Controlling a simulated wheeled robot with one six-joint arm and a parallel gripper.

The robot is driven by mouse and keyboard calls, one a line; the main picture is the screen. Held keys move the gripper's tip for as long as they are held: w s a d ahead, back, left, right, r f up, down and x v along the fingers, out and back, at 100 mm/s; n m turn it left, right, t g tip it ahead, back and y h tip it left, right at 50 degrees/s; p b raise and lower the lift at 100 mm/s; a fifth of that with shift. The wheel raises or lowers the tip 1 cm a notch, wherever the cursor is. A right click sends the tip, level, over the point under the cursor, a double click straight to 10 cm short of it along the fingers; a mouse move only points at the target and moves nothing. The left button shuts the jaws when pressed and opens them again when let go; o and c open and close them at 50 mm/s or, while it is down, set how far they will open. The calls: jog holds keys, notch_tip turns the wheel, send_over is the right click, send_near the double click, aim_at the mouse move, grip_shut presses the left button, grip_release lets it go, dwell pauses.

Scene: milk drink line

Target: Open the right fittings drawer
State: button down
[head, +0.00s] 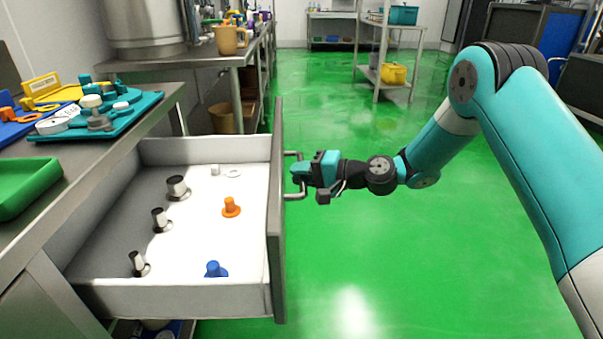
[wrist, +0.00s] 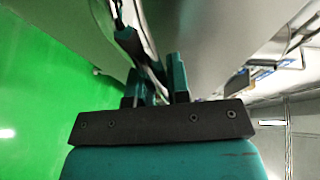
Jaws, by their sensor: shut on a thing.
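The fittings drawer (head: 200,298) stands pulled well out from under the steel counter at the left in the head view. Its white inside holds several fittings, among them an orange one (head: 231,207), a blue one (head: 214,269) and several metal ones. A bar handle (head: 296,196) sits on the drawer's front panel (head: 279,240). My gripper (head: 302,174) is shut on this handle from the outer side. In the wrist view my gripper's fingers (wrist: 155,80) close around the handle bar, close to the grey front panel (wrist: 205,40).
On the counter above the drawer are a teal tray (head: 130,108) with fittings and a green tray (head: 28,180). A steel table with a tan jug (head: 227,40) stands behind. The green floor (head: 400,270) right of the drawer is clear; a shelf trolley (head: 385,85) stands farther back.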

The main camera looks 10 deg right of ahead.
jog(key=c, duration=1.1)
grip_release()
jog(key=p+v, duration=0.1)
jog(key=v, duration=1.6)
jog(key=shift+d+p, duration=0.15)
jog(key=shift+p, duration=0.2)
jog(key=shift+s, duration=0.1)
